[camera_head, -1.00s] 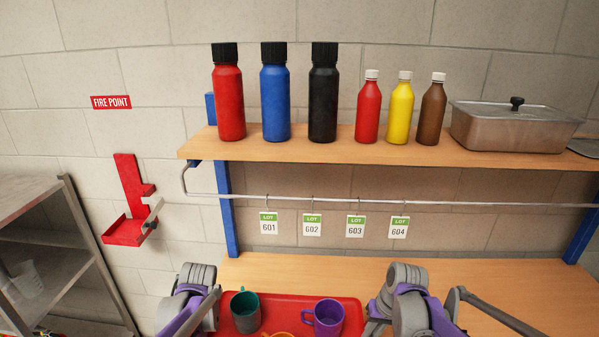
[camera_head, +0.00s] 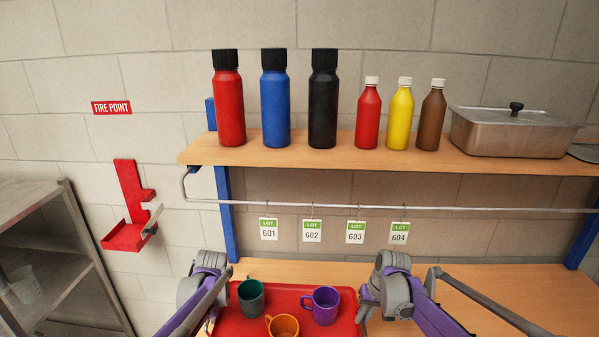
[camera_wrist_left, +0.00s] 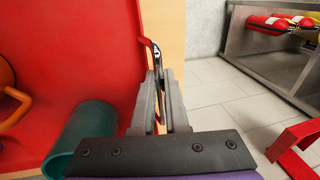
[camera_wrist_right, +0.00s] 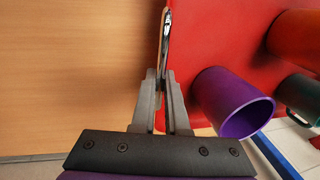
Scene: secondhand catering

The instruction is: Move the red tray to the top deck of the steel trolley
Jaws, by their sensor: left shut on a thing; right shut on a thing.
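The red tray (camera_head: 285,297) is below the wall shelf, over the wooden worktop. It carries a green mug (camera_head: 251,298), an orange mug (camera_head: 283,327) and a purple mug (camera_head: 325,305). My left gripper (camera_wrist_left: 160,82) is shut on the tray's left rim, beside the green mug. My right gripper (camera_wrist_right: 164,82) is shut on its right rim, near the purple mug. The tray looks about level; I cannot tell whether it touches the worktop. A steel unit with decks, seemingly the trolley (camera_head: 60,262), stands at the far left; its visible top deck (camera_head: 22,198) looks bare.
A red wall bracket (camera_head: 125,236) sticks out between the steel unit and worktop. A wooden shelf (camera_head: 300,155) with several bottles and a lidded steel pan (camera_head: 510,138) is above. Lot tags hang from a rail (camera_head: 450,208). Red and yellow cylinders (camera_wrist_left: 268,24) lie inside a steel frame.

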